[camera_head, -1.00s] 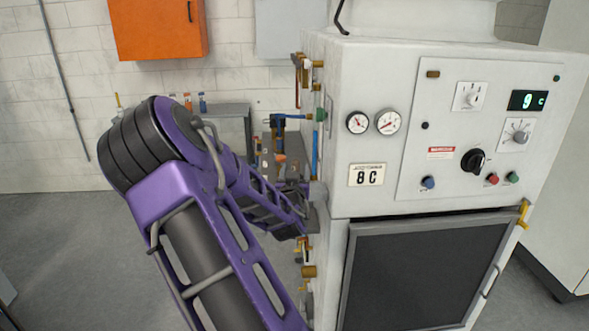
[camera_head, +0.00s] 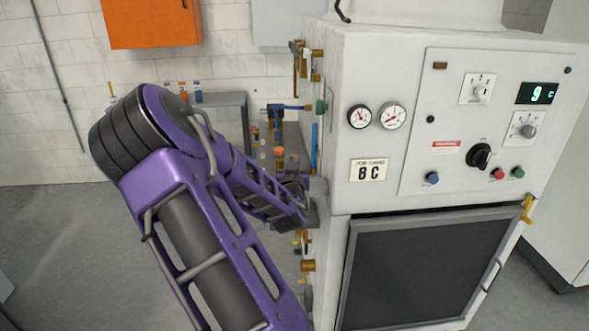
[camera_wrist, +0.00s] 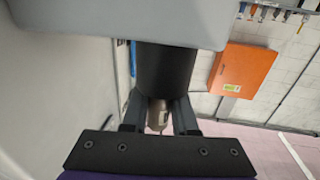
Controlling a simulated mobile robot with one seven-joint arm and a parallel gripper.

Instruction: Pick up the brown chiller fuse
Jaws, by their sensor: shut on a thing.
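In the wrist view my gripper (camera_wrist: 157,103) has its two dark fingers on either side of a small brownish-beige piece (camera_wrist: 158,117), which looks like the brown chiller fuse. The gripper is shut on it. Its far end is hidden by a thick black cylinder (camera_wrist: 165,70) just beyond the fingers, under a pale grey block (camera_wrist: 130,20). I cannot tell whether the fuse is still seated there. In the head view my purple arm reaches to the left side of the white machine (camera_head: 345,235); the gripper and fuse cannot be made out there.
Pipes and brass fittings (camera_head: 308,265) stick out from the machine's left side, close to my arm. A grey table (camera_head: 235,99) with small colored items stands behind. An orange wall box (camera_head: 150,22) hangs at the back.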

